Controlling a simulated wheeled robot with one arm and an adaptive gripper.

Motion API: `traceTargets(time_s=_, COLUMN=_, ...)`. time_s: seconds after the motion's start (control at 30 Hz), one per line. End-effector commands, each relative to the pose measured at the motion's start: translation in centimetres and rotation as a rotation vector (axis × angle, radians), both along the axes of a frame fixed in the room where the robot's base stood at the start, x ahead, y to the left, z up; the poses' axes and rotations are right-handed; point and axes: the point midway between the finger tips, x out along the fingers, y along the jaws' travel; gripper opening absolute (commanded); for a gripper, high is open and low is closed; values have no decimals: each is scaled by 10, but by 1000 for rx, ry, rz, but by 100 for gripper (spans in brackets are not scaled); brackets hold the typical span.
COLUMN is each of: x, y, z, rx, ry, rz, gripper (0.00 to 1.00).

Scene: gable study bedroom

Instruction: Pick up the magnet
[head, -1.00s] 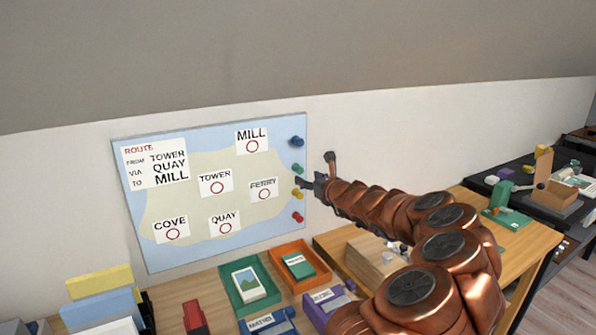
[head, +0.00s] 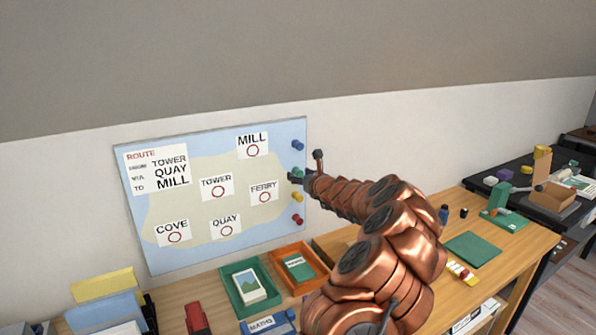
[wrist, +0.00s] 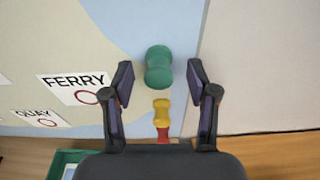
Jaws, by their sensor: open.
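Several magnets stand in a column on the right edge of the map board (head: 206,240): blue (head: 298,145), green (head: 297,171), yellow (head: 298,197) and red (head: 298,219). My gripper (head: 305,167) is at the green magnet's height, partly covering it in the head view. In the wrist view, the green magnet (wrist: 159,67) appears between the two spread, empty fingers, with no visible contact. The yellow magnet (wrist: 162,112) and part of the red magnet (wrist: 163,135) show below it. The blue magnet is not visible in the wrist view.
The desk below the board holds a green tray (head: 229,276), an orange tray (head: 318,270) and a red object (head: 197,318). A green mat (head: 473,249) lies to the right. The white wall (head: 400,125) right of the board is bare.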

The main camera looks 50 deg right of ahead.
Motion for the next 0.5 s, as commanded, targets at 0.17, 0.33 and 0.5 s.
traceTargets(time_s=0.17, x=6, y=-1, z=0, rx=-2, ry=-3, rz=2, gripper=59)
traceTargets(time_s=0.33, x=6, y=-1, z=1, rx=-2, ry=-3, rz=2, gripper=59)
traceTargets(time_s=0.5, x=6, y=-1, z=0, rx=-2, ry=-3, rz=1, gripper=46)
